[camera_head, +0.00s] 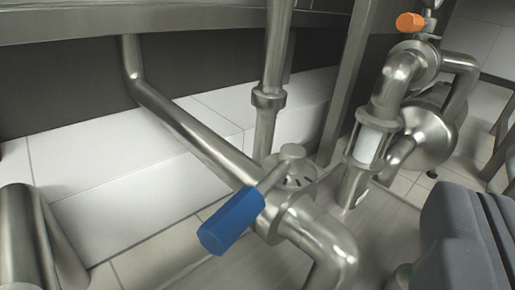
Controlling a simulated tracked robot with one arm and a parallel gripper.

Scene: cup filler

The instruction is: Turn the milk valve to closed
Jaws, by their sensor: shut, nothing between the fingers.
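A valve with a blue-gripped lever (231,222) sits on a steel pipe in the lower middle. Its metal stem runs up to a round hub (292,172), and the blue grip points to the lower left, across the pipe. A second lever with an orange grip (410,22) sits on the pipework at the upper right, its grip pointing left. No label shows which one is the milk valve. My gripper is not seen in this view.
A steel pipe (190,130) slopes from upper left to the blue valve. A vertical pipe (268,105) stands behind it. A sight glass (368,145) and round pump housing (428,135) are at right. A grey ribbed block (465,238) fills the lower right. Steel cylinders (22,235) stand lower left.

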